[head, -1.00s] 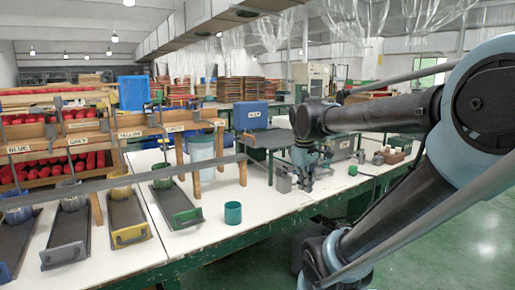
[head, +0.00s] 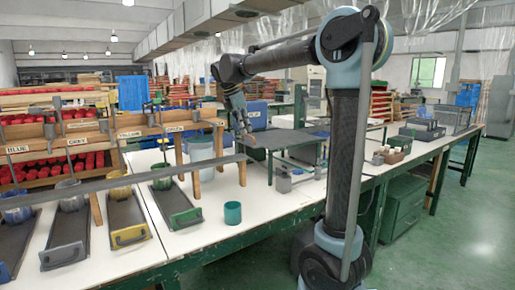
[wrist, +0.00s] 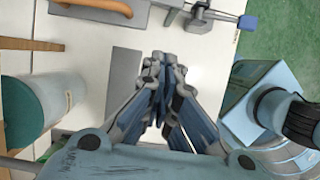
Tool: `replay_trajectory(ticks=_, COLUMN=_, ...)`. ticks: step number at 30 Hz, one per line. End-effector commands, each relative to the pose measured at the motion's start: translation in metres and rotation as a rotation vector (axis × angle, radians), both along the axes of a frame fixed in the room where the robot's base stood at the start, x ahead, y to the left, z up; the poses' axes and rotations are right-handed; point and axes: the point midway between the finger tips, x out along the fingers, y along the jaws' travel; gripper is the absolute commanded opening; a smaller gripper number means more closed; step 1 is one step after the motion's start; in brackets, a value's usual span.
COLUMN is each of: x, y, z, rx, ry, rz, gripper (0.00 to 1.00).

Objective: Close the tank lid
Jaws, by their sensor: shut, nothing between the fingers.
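A blue panel (head: 257,117) with a small label stands upright at the back of the white table in the head view. It looks like a raised tank lid, but I cannot tell for sure. A dark flat top (head: 292,138) lies in front of it and to its right; the tank's opening cannot be made out. My gripper (head: 248,138) hangs in front of the blue panel and covers part of it. In the wrist view my gripper (wrist: 162,60) has its fingers together with nothing between them. I cannot tell whether it touches anything.
Wooden posts (head: 221,150) and a long grey rail (head: 130,173) are close by. Small grey fixtures (head: 283,181) stand right of the gripper.

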Motion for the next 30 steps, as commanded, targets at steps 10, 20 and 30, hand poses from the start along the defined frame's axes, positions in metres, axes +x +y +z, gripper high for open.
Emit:
replay_trajectory(ticks=10, x=0.010, y=0.000, z=-0.022, rx=-0.012, ry=0.007, rz=0.033, gripper=0.00)
replay_trajectory(ticks=20, x=0.022, y=-0.018, z=-0.076, rx=-0.012, ry=0.008, rz=0.030, gripper=0.00)
replay_trajectory(ticks=30, x=0.042, y=-0.049, z=-0.092, rx=-0.012, ry=0.007, rz=0.029, gripper=0.00)
